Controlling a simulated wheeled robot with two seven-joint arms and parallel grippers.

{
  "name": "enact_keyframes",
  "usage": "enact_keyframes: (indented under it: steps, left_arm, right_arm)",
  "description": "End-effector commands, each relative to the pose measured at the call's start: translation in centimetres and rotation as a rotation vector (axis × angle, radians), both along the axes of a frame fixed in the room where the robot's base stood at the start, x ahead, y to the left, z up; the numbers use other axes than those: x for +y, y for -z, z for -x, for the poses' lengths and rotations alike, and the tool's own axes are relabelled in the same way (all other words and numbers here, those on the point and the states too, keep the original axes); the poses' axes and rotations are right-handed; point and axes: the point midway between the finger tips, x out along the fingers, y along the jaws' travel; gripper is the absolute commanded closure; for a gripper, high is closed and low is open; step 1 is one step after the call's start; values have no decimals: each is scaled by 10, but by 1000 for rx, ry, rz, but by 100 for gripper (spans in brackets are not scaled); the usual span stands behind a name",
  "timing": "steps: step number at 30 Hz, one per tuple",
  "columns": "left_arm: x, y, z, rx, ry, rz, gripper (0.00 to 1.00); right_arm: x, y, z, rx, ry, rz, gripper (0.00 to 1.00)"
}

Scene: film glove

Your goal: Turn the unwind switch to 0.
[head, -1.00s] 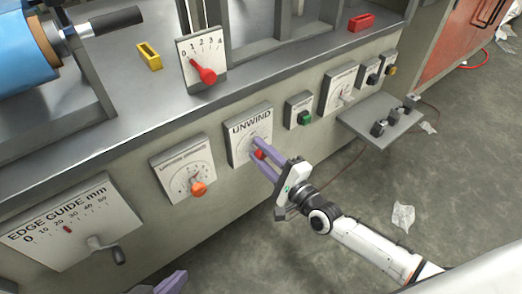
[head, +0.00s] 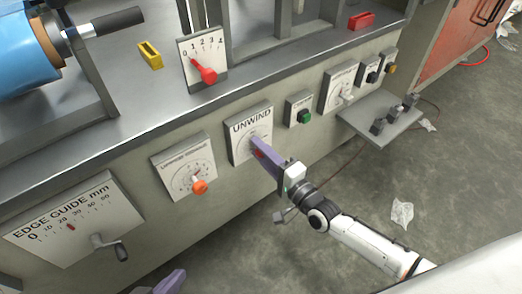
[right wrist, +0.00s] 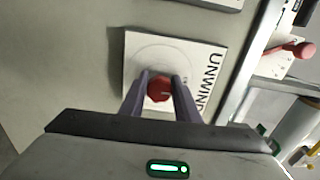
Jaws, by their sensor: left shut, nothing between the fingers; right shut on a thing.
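The unwind switch is a red knob (right wrist: 159,88) on a pale square plate (head: 240,118) marked UNWIND, on the machine's front face. My right gripper (head: 257,148) reaches it from the lower right and is shut on the knob. In the right wrist view the two purple fingers (right wrist: 160,92) sit on either side of the knob. In the head view the fingers hide most of the knob, and the dial's figures are too small to read. My left gripper (head: 172,281) shows only as a purple fingertip at the bottom edge, away from the panel, shut and empty.
Left of the unwind plate is a dial with an orange knob (head: 199,186), then the edge guide plate (head: 72,218) with a crank. To the right are a green button (head: 304,116), another dial and a small shelf (head: 385,126). A red lever (head: 208,75) stands above.

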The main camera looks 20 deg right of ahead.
Motion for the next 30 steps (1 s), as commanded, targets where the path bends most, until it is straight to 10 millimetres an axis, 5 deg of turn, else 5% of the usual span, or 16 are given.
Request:
enact_keyframes:
  steps: [4,5,8,20,30]
  left_arm:
    - [0,0,0,-1,1,0,100]
    - [0,0,0,-2,2,0,100]
    - [0,-1,-1,-4,4,-1,100]
    - [0,-9,-5,-21,8,-4,100]
    - [9,-16,1,-53,-48,7,100]
  right_arm:
    - [0,1,0,0,0,5,93]
    - [-1,1,0,0,0,5,69]
    - [-1,1,0,1,0,4,53]
    - [-3,1,8,3,0,3,52]
    - [-25,0,67,5,-1,5,52]
